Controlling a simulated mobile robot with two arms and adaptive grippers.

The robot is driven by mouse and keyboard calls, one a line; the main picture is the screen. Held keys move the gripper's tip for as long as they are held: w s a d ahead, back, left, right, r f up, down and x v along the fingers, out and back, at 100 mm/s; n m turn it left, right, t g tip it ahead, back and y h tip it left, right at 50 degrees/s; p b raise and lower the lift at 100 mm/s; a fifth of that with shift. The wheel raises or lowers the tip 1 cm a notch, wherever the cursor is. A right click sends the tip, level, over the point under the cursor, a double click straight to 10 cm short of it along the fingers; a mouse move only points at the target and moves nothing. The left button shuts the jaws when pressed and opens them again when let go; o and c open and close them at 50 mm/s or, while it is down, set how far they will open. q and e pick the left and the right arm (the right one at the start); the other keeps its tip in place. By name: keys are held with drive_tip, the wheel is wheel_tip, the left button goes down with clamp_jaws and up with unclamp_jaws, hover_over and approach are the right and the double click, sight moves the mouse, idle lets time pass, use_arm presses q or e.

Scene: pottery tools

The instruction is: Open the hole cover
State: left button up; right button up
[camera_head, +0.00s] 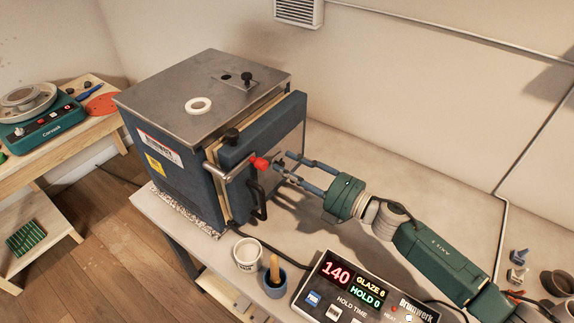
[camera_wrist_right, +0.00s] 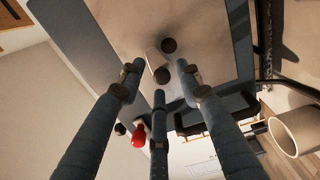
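The blue kiln (camera_head: 175,150) with a grey metal top stands on the bench. On its top, a dark hole (camera_head: 227,77) lies beside a black knob (camera_head: 247,78) on a flat plate. My right gripper (camera_head: 284,165) faces the kiln door (camera_head: 285,130), with its fingers spread. In the right wrist view, a small pale piece (camera_wrist_right: 153,60) and two dark round parts (camera_wrist_right: 168,45) show on the door face beyond the open fingertips. They look like a small cover and its knob or hole, but I cannot tell which is which. Nothing is between the fingers. My left gripper is out of view.
A latch handle with a red knob (camera_head: 261,163) sits close left of my right fingertips. A white ring (camera_head: 198,105) lies on the kiln top. A white cup (camera_head: 247,254), a blue pot (camera_head: 274,285) and a control box (camera_head: 340,295) stand in front.

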drive_tip(key=v, duration=1.1)
drive_tip(key=shift+w, duration=0.15)
